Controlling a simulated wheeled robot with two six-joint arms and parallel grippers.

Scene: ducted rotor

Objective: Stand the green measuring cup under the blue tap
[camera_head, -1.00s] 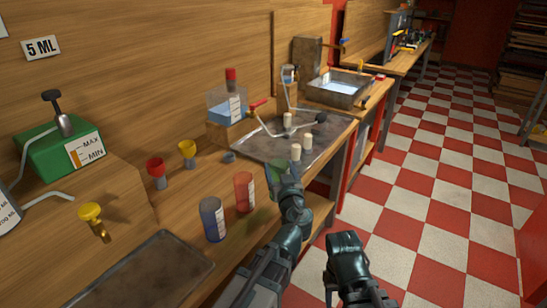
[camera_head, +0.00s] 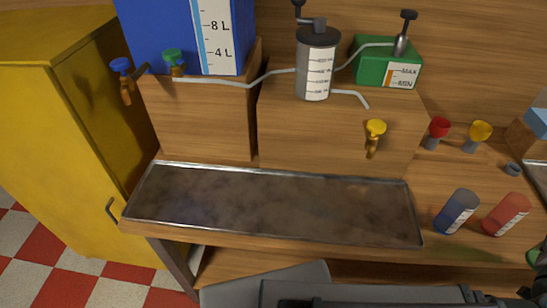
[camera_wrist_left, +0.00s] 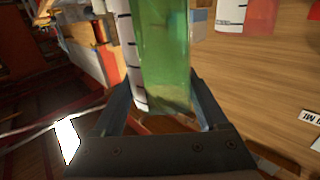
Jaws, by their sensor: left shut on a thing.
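The blue tap (camera_head: 122,72) is at the upper left in the head view, by the yellow cabinet and the blue tank. The green measuring cup (camera_wrist_left: 162,55) stands between the two fingers of my left gripper (camera_wrist_left: 155,105) in the left wrist view; the jaws are shut on it. Its white scale strip faces left there. In the head view only a sliver of the green cup (camera_head: 534,256) shows at the right edge, beside a dark part of my left arm. My right gripper is out of view.
A long, empty metal tray (camera_head: 280,205) lies on the bench. A green tap (camera_head: 174,58) is beside the blue one, and a yellow tap (camera_head: 375,130) is further right. A blue cup (camera_head: 456,212) and a red cup (camera_head: 506,214) stand right of the tray.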

